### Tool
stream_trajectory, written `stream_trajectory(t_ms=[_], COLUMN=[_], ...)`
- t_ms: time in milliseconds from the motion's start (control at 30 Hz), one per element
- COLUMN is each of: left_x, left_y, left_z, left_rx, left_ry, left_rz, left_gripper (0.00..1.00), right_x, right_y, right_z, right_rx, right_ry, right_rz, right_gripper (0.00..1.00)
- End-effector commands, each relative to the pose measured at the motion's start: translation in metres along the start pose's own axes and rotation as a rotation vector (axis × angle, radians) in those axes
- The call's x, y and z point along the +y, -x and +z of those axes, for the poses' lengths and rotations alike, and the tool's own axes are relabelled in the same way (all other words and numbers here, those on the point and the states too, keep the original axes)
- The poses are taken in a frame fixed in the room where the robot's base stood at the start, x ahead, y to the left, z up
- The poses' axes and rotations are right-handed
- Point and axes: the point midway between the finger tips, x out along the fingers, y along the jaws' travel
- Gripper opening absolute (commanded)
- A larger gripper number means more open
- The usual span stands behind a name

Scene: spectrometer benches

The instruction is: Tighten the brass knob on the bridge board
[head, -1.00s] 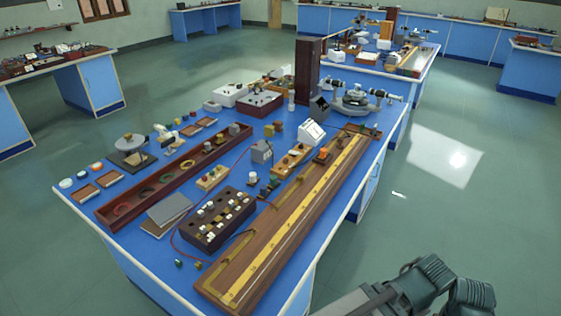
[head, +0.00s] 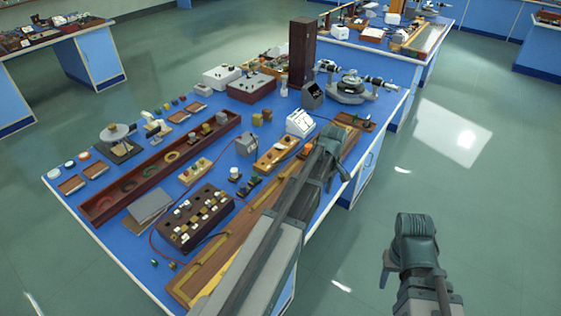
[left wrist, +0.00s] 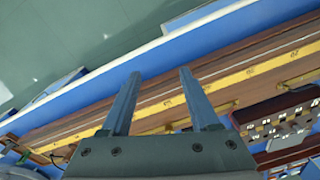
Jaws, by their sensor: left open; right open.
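The bridge board (head: 218,264), a long wooden board with a yellow scale and brass strips, lies along the bench's right edge; my left arm covers much of it in the head view. In the left wrist view the board (left wrist: 62,118) crosses slantwise. My left gripper (left wrist: 157,76) is open and empty, its two fingers apart over the board. I cannot make out the brass knob for certain. An orange-topped piece (head: 307,149) stands at the board, left of my arm. My right gripper (head: 389,268) is off the bench's right side, above the floor, partly hidden by its arm.
A dark resistance box (head: 193,218) stands left of the board; it also shows in the left wrist view (left wrist: 262,112). A red trough (head: 150,178), a white meter (head: 300,123), a tall dark box (head: 302,50) and a spectrometer (head: 352,88) crowd the bench. Floor is clear at right.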

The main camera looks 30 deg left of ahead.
Motion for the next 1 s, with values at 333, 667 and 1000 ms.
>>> stream_trajectory(t_ms=[333,667,1000], left_x=[-0.005,-0.013,-0.012], left_y=[0.052,0.052,0.030], left_z=[-0.194,-0.217,-0.215], left_rx=[-0.035,-0.040,-0.040], left_ry=[0.903,1.038,1.034], left_rz=[0.022,0.025,0.025], left_gripper=[0.62,0.62,0.62], right_x=[0.005,0.005,0.003], right_y=[0.056,0.057,0.035], right_z=[0.003,0.003,0.002], right_rx=[0.000,0.000,0.000], right_ry=[0.001,0.001,0.000], right_rz=[0.000,0.000,0.000], right_gripper=[0.50,0.50,0.50])
